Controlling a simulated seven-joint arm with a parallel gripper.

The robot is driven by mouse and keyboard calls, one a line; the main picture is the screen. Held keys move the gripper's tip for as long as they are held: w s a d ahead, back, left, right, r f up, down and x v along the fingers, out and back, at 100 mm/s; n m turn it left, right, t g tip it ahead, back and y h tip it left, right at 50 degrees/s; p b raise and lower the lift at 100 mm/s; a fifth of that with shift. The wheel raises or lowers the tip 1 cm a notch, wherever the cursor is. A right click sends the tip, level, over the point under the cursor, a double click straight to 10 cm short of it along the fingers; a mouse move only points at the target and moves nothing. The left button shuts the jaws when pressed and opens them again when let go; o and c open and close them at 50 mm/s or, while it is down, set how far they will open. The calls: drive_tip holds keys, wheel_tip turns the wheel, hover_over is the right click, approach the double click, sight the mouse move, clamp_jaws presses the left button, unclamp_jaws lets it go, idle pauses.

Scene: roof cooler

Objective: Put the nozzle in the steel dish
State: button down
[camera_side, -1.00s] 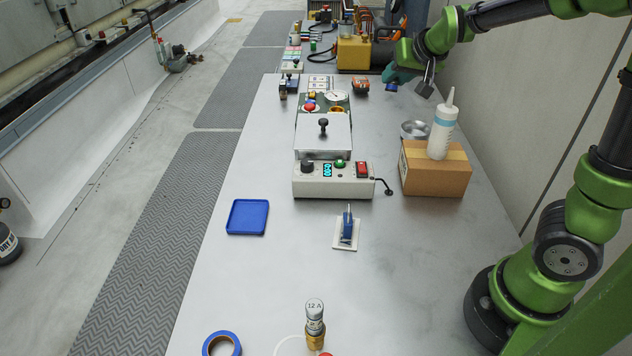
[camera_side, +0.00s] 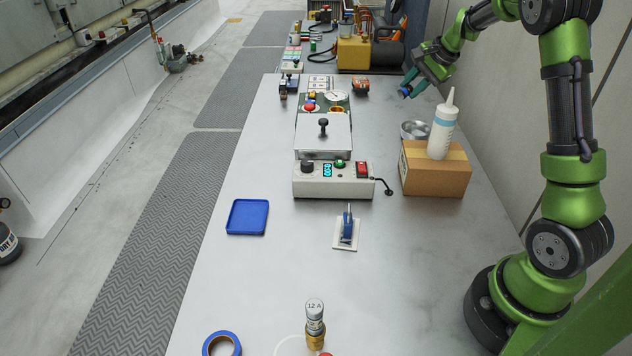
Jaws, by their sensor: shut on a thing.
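My gripper (camera_side: 411,86) is at the far right of the bench, shut on a small blue piece, which I take to be the nozzle (camera_side: 404,92). The fingers cover part of it, and it appears held just above the bench top. The steel dish (camera_side: 407,129) is a round, shiny metal dish on the bench, nearer the camera than my gripper and slightly to its right. The cardboard box and the bottle hide part of the dish.
A cardboard box (camera_side: 436,179) with a white bottle (camera_side: 442,130) standing on it is beside the dish. A grey device with a lid (camera_side: 324,136) stands to the left. A red-orange item (camera_side: 360,86) lies left of my gripper. Bare bench lies between gripper and dish.

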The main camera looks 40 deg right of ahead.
drive_tip(key=d+f+m+t, duration=0.2)
drive_tip(key=d+f+m, duration=0.45)
drive_tip(key=d, duration=0.25)
drive_tip(key=shift+m, duration=0.25)
drive_tip(key=shift+s+d+f, duration=0.1)
drive_tip(key=shift+s+f, duration=0.1)
drive_tip(key=shift+f, duration=1.65)
drive_tip(key=shift+s+d+f, duration=0.1)
drive_tip(key=shift+s+f, duration=0.05)
drive_tip(key=shift+f, duration=1.65)
drive_tip(key=c, duration=0.8)
unclamp_jaws()
wheel_tip(320, 180, up, 7)
